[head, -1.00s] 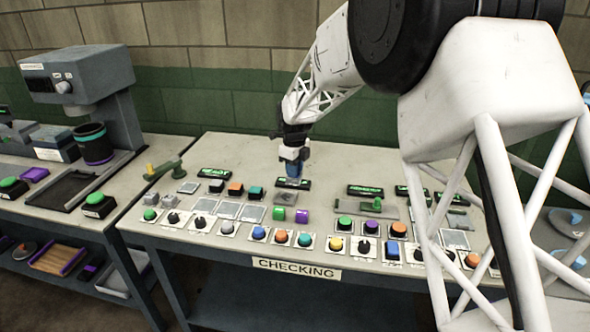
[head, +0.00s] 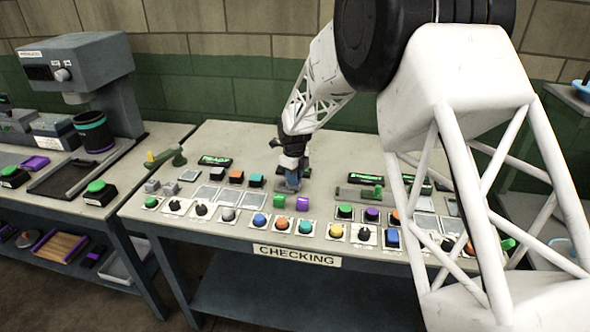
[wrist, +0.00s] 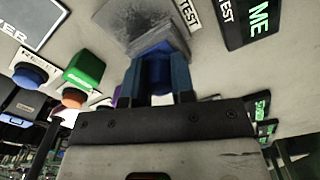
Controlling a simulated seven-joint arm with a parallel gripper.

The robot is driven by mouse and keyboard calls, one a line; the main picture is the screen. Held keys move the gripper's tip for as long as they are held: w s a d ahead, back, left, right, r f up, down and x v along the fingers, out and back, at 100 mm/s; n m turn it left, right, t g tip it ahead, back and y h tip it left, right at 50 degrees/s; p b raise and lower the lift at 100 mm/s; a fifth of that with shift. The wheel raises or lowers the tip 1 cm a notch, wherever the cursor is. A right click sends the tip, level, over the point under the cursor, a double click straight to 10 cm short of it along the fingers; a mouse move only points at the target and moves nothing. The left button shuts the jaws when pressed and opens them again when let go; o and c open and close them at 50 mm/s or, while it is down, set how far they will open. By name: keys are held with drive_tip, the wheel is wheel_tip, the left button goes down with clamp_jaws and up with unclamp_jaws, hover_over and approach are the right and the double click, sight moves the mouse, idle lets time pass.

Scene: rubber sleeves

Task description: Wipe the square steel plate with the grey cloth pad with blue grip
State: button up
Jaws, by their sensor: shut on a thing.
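My gripper (head: 292,178) is shut on the blue grip (wrist: 157,68) of the grey cloth pad (wrist: 145,22). In the wrist view the two blue fingers (wrist: 155,80) clasp the grip, and the grey pad spreads out beyond it over the bench top. Whether the pad touches the surface below is hard to tell. In the head view the gripper is low over the bench, behind the green and purple blocks. Several square grey plates, one of them here (head: 251,199), lie to its left; I cannot tell which is the task's steel plate.
The bench (head: 215,143) carries a front row of coloured buttons and knobs. A green block (head: 279,201) and a purple block (head: 303,204) stand just in front of the gripper. Bare bench lies behind.

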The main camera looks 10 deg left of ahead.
drive_tip(key=a, duration=0.2)
drive_tip(key=shift+a, duration=0.3)
drive_tip(key=shift+a+r, duration=0.15)
drive_tip(key=shift+a, duration=1.35)
drive_tip(key=shift+a+f, duration=0.2)
drive_tip(key=shift+a, duration=0.15)
drive_tip(key=shift+d+r, duration=0.15)
drive_tip(key=shift+d, duration=3.2)
drive_tip(key=shift+r, duration=3.95)
drive_tip(key=shift+f, duration=0.2)
